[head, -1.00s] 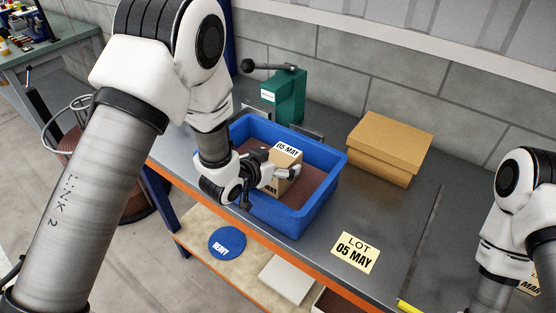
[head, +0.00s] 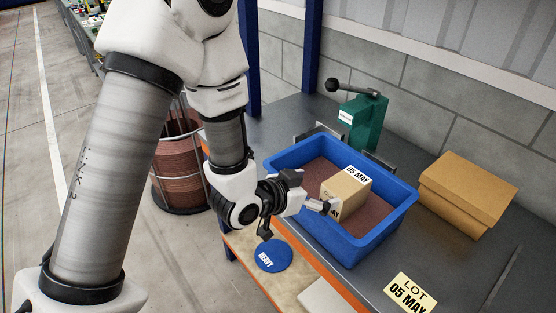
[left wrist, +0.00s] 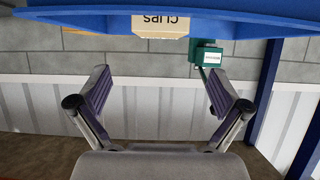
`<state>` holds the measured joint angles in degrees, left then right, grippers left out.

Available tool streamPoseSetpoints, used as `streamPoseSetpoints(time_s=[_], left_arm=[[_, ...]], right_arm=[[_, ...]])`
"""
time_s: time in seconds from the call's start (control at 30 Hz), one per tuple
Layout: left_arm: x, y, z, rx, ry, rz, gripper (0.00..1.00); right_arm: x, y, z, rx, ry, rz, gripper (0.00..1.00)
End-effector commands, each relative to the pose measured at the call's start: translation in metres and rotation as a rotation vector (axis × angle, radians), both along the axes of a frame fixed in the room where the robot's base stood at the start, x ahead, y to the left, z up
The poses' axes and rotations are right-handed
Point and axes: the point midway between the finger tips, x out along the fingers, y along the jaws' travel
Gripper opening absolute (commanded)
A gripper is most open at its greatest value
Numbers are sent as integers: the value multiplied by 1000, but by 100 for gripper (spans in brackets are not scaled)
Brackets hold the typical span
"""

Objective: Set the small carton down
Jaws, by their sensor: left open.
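The small carton (head: 345,192), tan with a white "05 MAY" label on top, sits upright in the blue bin (head: 372,245) on its brown floor. It also shows at the top of the left wrist view (left wrist: 160,24), with upside-down "CLIPS" lettering. My left gripper (head: 292,217) is open and empty at the bin's near left side; one fingertip overlaps the carton's lower left corner in the head view. In the left wrist view the spread fingers (left wrist: 158,76) have nothing between them, and the carton is beyond them. My right gripper is out of view.
A green press (head: 362,124) with a black lever stands behind the bin. A closed cardboard box (head: 466,195) is to the right. A "LOT 05 MAY" card (head: 410,294) lies on the grey bench. A blue "HEAVY" disc (head: 273,255) is on the lower shelf.

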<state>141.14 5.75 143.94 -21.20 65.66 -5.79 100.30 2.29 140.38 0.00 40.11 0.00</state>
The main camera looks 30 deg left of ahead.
Motion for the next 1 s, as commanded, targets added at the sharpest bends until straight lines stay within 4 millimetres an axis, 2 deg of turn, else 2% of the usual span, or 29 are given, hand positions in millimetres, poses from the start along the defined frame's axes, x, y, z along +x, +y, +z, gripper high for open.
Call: streamPoseSetpoints(time_s=[0.07,0.13,0.17,0.27,0.3,0.37,0.4,0.5,0.53,0.6,0.7,1.0], left_arm=[[0,0,-3,1,6,2,100],[-4,3,-19,6,51,14,100],[-8,4,-31,9,86,23,100],[-33,14,-96,31,276,78,100],[-51,20,-130,45,381,107,100],[-90,29,-183,70,560,161,100],[-119,35,-214,88,679,197,100],[-190,46,-269,132,928,276,100],[-208,49,-279,143,984,294,100],[-238,53,-294,162,1078,326,100],[-254,55,-301,172,1128,345,100],[-253,55,-301,170,1124,345,100]], right_arm=[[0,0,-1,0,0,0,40],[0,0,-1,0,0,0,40],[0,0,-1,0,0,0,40],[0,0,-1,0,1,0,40],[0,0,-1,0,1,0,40],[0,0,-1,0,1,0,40],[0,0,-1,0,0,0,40],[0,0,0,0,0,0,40],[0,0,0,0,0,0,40],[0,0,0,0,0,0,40],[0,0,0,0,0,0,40],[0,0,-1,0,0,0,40]])
